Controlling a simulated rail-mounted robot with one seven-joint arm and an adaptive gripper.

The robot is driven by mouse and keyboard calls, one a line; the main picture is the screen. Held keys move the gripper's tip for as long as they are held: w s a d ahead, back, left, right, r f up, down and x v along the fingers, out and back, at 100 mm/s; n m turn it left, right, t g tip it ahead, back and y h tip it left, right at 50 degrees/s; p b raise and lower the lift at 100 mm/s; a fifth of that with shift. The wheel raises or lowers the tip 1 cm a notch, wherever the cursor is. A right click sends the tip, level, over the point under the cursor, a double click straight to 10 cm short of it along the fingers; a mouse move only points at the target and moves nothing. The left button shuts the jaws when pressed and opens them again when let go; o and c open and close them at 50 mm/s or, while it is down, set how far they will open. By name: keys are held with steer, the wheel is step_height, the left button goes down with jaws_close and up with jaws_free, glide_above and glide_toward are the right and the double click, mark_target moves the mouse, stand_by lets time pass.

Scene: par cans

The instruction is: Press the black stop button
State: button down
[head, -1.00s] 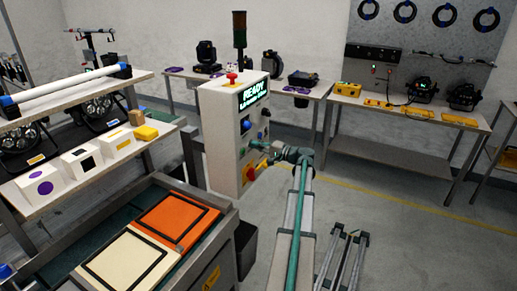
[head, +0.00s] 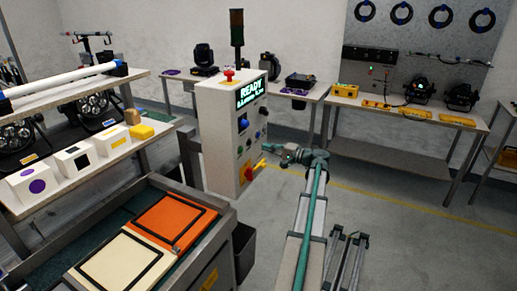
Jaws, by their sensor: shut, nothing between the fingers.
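The white control cabinet (head: 217,135) stands in the middle of the head view, with a lit "READY" screen (head: 251,92) on its angled front. Below the screen its front carries a blue knob (head: 243,124), small dark controls (head: 262,111) and a red-and-yellow switch (head: 249,172). Which small control is the black stop button is too small to tell. My gripper (head: 268,147) is shut and empty, pointing left at the cabinet front from its right side. It appears a short way off the panel; exact contact is hard to judge.
A red mushroom button (head: 229,74) and a dark signal tower (head: 237,27) top the cabinet. A bench with orange and cream panels (head: 175,226) lies front left, shelves with white boxes (head: 80,158) behind it.

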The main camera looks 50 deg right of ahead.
steer(key=s+d+b, duration=0.1)
steer(key=s, duration=0.6)
steer(key=shift+s, duration=0.2)
steer(key=shift+d+f, duration=0.1)
steer(key=shift+d, duration=0.05)
